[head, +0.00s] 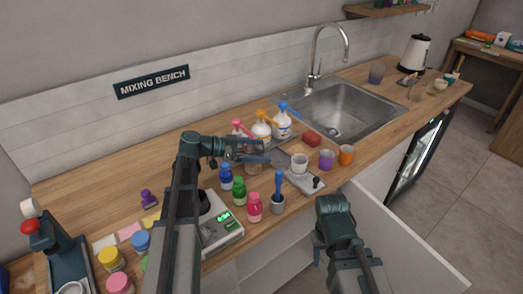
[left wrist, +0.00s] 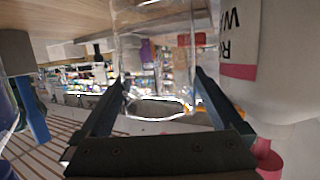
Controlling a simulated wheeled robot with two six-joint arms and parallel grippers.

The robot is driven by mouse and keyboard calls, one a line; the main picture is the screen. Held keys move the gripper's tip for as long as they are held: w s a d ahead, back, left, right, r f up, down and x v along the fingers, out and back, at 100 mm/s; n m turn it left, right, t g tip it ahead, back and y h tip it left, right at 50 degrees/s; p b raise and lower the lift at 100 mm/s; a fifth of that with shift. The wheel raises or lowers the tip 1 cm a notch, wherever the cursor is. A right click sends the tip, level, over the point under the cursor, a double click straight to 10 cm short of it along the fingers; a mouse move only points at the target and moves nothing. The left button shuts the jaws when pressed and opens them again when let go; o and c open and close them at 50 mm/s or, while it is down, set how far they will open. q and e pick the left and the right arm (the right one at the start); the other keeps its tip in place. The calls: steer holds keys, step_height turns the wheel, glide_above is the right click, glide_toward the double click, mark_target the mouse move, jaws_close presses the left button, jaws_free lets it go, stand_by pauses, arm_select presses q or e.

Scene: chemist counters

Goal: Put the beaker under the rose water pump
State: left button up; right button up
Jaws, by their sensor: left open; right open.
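The beaker (left wrist: 165,50) is clear glass and stands between the two fingers of my left gripper (left wrist: 160,85) in the left wrist view. The left gripper is open, with a finger on either side of the glass. In the head view my left gripper (head: 258,154) is low in front of the pump bottles and partly covers the beaker. The rose water bottle (left wrist: 240,35), white with a pink-edged label, is close beside the beaker in the wrist view. Its pink pump top (head: 238,123) shows behind my gripper. My right gripper (head: 318,248) is open and empty, in front of the counter.
Bottles with orange (head: 264,115) and blue (head: 285,107) pumps stand to the right. Blue (head: 225,178), green (head: 239,192) and pink (head: 254,208) small bottles stand in front.

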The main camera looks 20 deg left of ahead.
arm_select(q)
steer(key=p+v, duration=0.3)
steer(key=v, duration=0.8)
steer(key=shift+r, duration=0.15)
